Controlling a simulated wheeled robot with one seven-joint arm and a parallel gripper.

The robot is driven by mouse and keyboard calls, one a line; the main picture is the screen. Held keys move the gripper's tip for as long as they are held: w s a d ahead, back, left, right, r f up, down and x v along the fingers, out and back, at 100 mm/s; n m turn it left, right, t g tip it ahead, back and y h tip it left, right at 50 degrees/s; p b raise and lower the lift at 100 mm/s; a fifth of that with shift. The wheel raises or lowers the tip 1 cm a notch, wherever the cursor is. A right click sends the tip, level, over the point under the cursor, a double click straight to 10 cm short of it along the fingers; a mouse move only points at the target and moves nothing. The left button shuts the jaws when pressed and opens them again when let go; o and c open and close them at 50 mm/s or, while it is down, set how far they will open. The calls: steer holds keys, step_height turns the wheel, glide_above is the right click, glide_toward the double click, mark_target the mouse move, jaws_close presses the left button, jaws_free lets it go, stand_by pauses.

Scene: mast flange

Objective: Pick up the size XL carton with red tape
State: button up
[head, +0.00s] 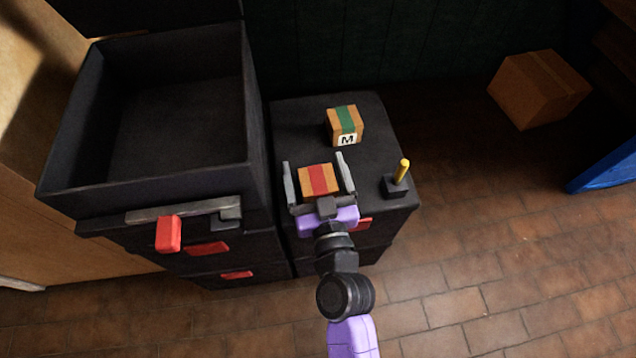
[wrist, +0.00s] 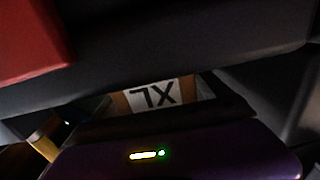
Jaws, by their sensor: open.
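The carton with red tape (head: 318,180) sits on the top of the dark cabinet (head: 290,128), near its front edge. In the wrist view the label of the XL carton (wrist: 158,95) shows upside down behind the dark body of my gripper. My gripper (head: 319,172) is open, with one grey finger on the left and one on the right of the carton. I cannot tell whether either finger touches it. A second carton with green tape and an M label (head: 345,125) stands farther back on the same cabinet top.
A yellow stick on a black base (head: 402,172) stands at the cabinet's right edge. A large open black bin (head: 155,105) with a red latch (head: 168,234) is on the left. A brown box (head: 538,90) lies on the tiled floor at right, near a blue object (head: 605,165).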

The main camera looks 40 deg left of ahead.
steer(key=shift+c, duration=0.2)
steer(key=c, duration=1.7)
steer(key=shift+r, duration=0.1)
step_height(320, 180, up, 20)
steer(key=p, duration=1.3)
